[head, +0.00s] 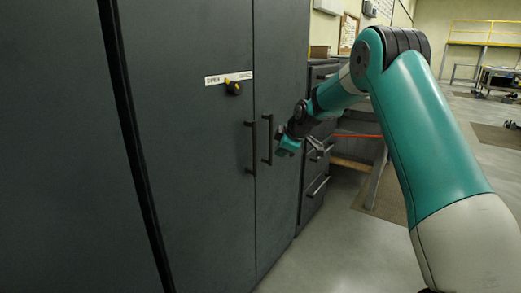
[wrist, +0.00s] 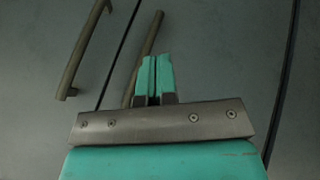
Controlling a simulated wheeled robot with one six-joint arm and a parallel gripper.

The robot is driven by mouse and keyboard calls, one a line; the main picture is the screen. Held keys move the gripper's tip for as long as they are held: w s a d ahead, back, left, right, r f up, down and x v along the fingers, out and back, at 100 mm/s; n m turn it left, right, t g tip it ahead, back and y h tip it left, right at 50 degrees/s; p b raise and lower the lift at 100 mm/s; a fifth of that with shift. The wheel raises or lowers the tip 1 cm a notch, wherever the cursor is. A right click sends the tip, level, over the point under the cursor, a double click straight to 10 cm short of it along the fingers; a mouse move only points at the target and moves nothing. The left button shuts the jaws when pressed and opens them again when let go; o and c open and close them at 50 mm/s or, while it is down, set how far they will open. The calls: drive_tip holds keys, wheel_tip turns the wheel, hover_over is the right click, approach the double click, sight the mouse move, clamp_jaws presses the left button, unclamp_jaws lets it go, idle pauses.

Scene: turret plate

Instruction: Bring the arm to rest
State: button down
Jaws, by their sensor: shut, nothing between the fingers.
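My gripper (head: 287,146) is at the end of my teal arm, in front of the right door of a dark cabinet (head: 190,150). In the wrist view its two teal fingers (wrist: 156,78) are together with nothing between them. The cabinet's two vertical bar handles, the left handle (head: 250,148) and the right handle (head: 268,139), stand just left of the gripper in the head view. In the wrist view the left handle (wrist: 82,50) is clear of the fingers and the right handle (wrist: 150,42) runs partly behind them. I cannot tell the exact gap to the right handle.
A white label (head: 215,80) and a black and yellow knob (head: 233,88) are on the cabinet's left door. A drawer unit (head: 312,190) stands beyond the cabinet. The floor (head: 340,250) between the cabinet and my arm is clear.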

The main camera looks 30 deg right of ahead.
drive_tip(key=s+a+r+m+g+y+p, duration=0.1)
drive_tip(key=s+a+r+g+p, duration=0.1)
drive_tip(key=s+a+r, duration=0.6)
drive_tip(key=s+a+r+m+g+y+p, duration=0.1)
drive_tip(key=s+a+r+y+p, duration=0.2)
drive_tip(key=s+a, duration=0.85)
drive_tip(key=s+a+r+g+p, duration=0.1)
drive_tip(key=s+a, duration=0.2)
drive_tip(key=s, duration=0.4)
drive_tip(key=s+a+r+m+g+p, duration=0.1)
drive_tip(key=s+a, duration=0.2)
drive_tip(key=s, duration=0.5)
drive_tip(key=s+a+r+g+h, duration=0.1)
drive_tip(key=s+a, duration=0.2)
drive_tip(key=s, duration=0.5)
drive_tip(key=shift+s+r+m+g+p, duration=0.25)
drive_tip(key=shift+r+m+g+p, duration=0.1)
drive_tip(key=shift+m+g+p, duration=0.05)
drive_tip(key=shift+a, duration=0.1)
